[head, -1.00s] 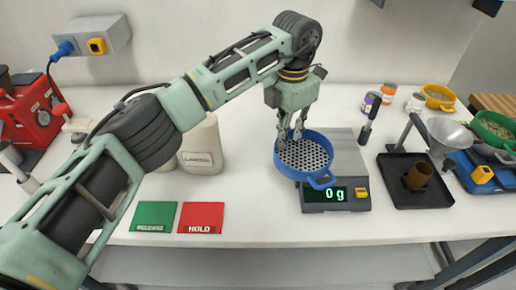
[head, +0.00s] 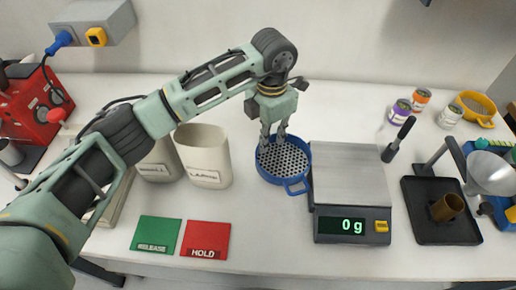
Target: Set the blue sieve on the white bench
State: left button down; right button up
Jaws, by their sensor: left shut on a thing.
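The blue sieve (head: 287,163) is a round, shallow sieve with a perforated grey mesh and a loop handle toward the front. It is over the white bench (head: 270,228), just left of the scale, in the head view. My left gripper (head: 272,140) is shut on the sieve's left rear rim. The sieve looks level and close to the bench; I cannot tell whether it touches the surface. My right gripper is not in view.
The scale (head: 350,177) reads 0 g, close to the sieve's right. Two beige containers, one in front (head: 204,157), stand to the left. Green (head: 156,234) and red (head: 205,240) cards lie at the front left. A black tray (head: 438,212) stands right. Bench is clear in front of the sieve.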

aim_at(258, 153)
pick_arm(q)
jog(key=a, duration=0.1)
jog(key=s+a+f, duration=0.1)
jog(key=a+p, duration=0.1)
jog(key=shift+s+f, duration=0.25)
jog(key=shift+f, duration=0.05)
notch_tip(258, 153, down, 4)
jog(key=shift+d+r+p, duration=0.1)
jog(key=shift+r+p, duration=0.1)
jog(key=shift+p, duration=0.65)
jog(key=shift+f, duration=0.4)
jog(key=c, duration=2.1)
grip_release()
jog(key=o, duration=0.3)
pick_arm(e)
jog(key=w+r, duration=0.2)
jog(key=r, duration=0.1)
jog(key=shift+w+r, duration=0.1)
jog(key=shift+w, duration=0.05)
